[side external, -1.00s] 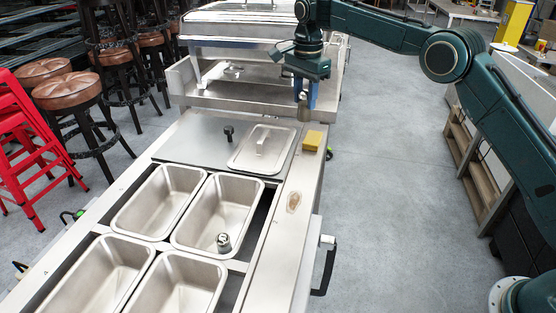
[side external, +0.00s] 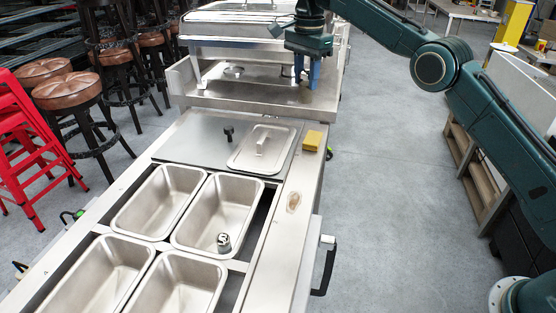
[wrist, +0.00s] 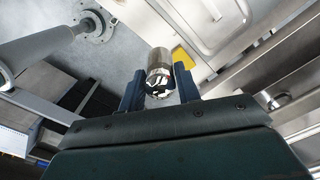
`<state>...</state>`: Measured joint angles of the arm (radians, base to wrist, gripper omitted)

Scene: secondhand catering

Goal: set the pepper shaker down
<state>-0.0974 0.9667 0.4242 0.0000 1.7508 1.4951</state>
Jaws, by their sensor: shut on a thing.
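My gripper (side external: 306,82) is shut on the pepper shaker in the side external view, high over the back right part of the counter; the shaker is mostly hidden there. In the wrist view the metal pepper shaker (wrist: 158,62) sits between the two blue fingers of my gripper (wrist: 158,88), with a shiny end toward the camera. It is clear of any surface as far as I can tell. A similar small shaker (side external: 223,242) stands in the front part of a steel pan (side external: 190,232).
A yellow block (side external: 312,140) lies on the counter's right ledge, beside a steel lid (side external: 262,148). A black knob (side external: 228,133) stands up left of the lid. A raised steel shelf with a chafing dish (side external: 245,45) is behind. Several open pans fill the front.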

